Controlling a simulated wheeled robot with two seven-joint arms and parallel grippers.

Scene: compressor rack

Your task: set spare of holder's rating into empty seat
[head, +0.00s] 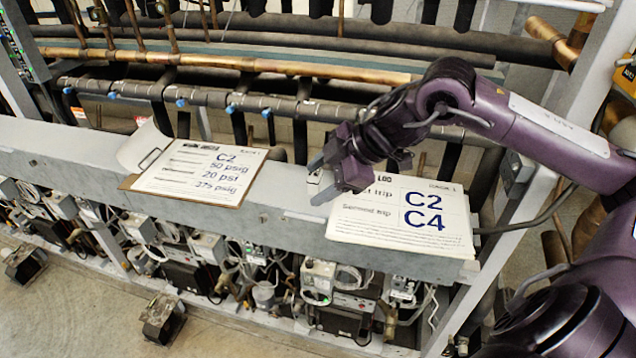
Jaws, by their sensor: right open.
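My right gripper (316,181) comes in from the right, low over the grey beam, at the upper left corner of the right-hand papers. Its two grey fingers are apart. A small pale block-like thing (317,177) shows between or just behind the fingers; I cannot tell what it is or whether they touch it. Along the rack below the beam are several grey control boxes (318,280) with wiring. I cannot make out which place is an empty seat, nor a holder or its rating. My left gripper is not in view.
A clipboard (197,172) lies on the grey beam (268,205), reading C2, 50 psig, 20 psi, 275 psig. Papers (400,240) reading C2 and C4 lie at right. Pipes (240,62) run behind. Two dark metal pieces (163,318) (25,265) stand on the floor.

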